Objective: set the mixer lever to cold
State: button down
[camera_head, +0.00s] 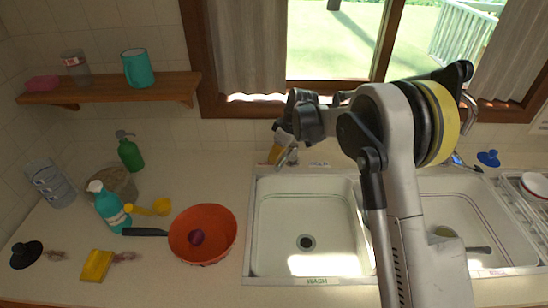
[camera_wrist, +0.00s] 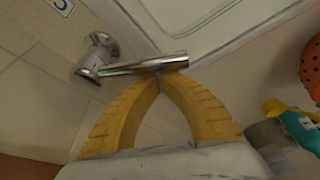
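Nothing shows between the fingers.
A white label with blue lettering (camera_wrist: 61,6) is on the wall near the mixer. The double sink (camera_head: 305,205) lies below. An orange pan (camera_head: 215,222), a teal bottle (camera_head: 109,208) and a green bottle (camera_head: 130,152) stand left. A dish rack (camera_head: 520,205) stands right.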

jog(key=shift+s+d, duration=0.1)
jog(key=shift+s+d+n+g, duration=0.3)
jog(key=shift+d+n, duration=0.2)
jog(key=shift+n, duration=0.3)
jog(key=shift+s+d+n+g, duration=0.2)
jog(key=shift+s+d+n, duration=0.2)
jog(key=shift+n, duration=0.4)
jog(key=d+n+g, duration=0.1)
jog(key=d+n, duration=0.3)
jog(key=d, duration=0.2)
jog(key=shift+s+d+b, duration=0.3)
jog(key=shift+s, duration=0.05)
jog(key=shift+d, duration=0.15)
